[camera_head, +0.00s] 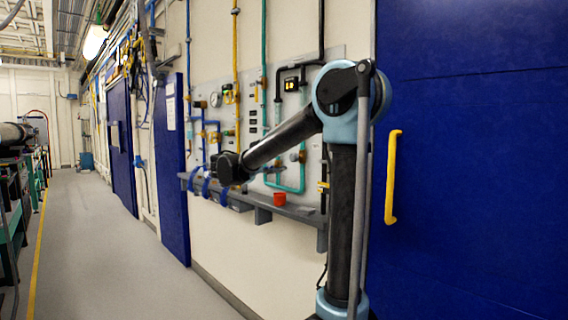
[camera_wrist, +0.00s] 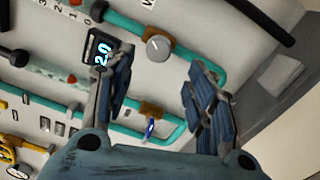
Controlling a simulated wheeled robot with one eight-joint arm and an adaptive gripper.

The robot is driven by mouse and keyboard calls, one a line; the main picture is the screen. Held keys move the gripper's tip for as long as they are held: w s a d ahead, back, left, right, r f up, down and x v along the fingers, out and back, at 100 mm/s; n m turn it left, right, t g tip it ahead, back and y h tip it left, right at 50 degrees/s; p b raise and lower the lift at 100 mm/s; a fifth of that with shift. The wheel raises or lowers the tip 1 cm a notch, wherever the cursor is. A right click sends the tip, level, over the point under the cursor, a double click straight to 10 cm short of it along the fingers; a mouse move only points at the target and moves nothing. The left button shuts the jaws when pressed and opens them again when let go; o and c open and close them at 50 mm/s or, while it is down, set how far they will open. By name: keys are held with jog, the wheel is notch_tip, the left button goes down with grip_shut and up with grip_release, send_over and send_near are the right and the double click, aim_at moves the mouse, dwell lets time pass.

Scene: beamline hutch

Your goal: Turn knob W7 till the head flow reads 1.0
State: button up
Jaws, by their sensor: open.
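In the wrist view a round grey knob (camera_wrist: 158,47) sits on a teal pipe, just beyond and between my fingertips. A label starting with "W" is cut off at the top edge above it, so its number cannot be read. A small black display (camera_wrist: 101,56) left of the knob reads 2.0, partly beside my left finger. My gripper (camera_wrist: 162,62) is open, with a finger on each side of the knob's line; contact cannot be told. In the head view my gripper (camera_head: 228,168) is at the pipe panel (camera_head: 334,60), and the knob cannot be made out there.
A blue-handled valve (camera_wrist: 150,128) shows between my fingers. Clear flow tubes with red floats (camera_wrist: 72,80) lie to the left. A grey shelf (camera_head: 290,210) with a red cup (camera_head: 280,199) runs below the panel. A blue door (camera_head: 470,150) stands right; the floor (camera_head: 110,240) at left is clear.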

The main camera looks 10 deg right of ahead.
jog(key=shift+v, duration=1.3)
jog(key=m, duration=1.3)
send_near(292, 158)
jog(key=x, duration=1.1)
jog(key=shift+a, duration=0.1)
jog(key=c, duration=1.1)
